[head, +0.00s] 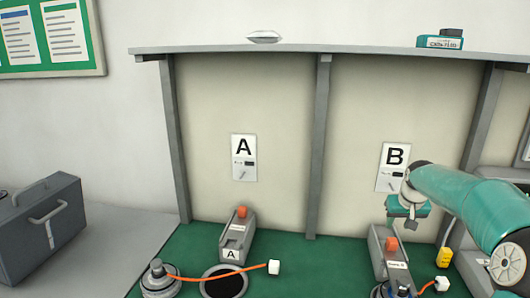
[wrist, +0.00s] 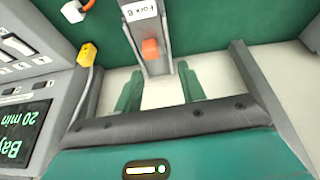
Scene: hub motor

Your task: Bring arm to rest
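My gripper (wrist: 159,72) shows two green fingers spread apart in the wrist view, with nothing held between them. The grey Fork B stand (wrist: 155,66), with an orange block (wrist: 150,50) on it, lies beyond and between the fingers, with gaps on both sides. In the head view my gripper (head: 407,208) is at the right, in front of the panel below sign B (head: 393,166) and just above the Fork B stand (head: 377,248). My teal arm reaches in from the right edge. Whether a finger touches the stand cannot be told.
Fork stand A (head: 236,240) stands on the green mat (head: 190,245) left of the divider post (head: 319,150). White connectors on orange cables (head: 274,267) lie near both stands. A grey case (head: 45,230) is at the left. A console with a screen (wrist: 22,130) stands beside Fork B.

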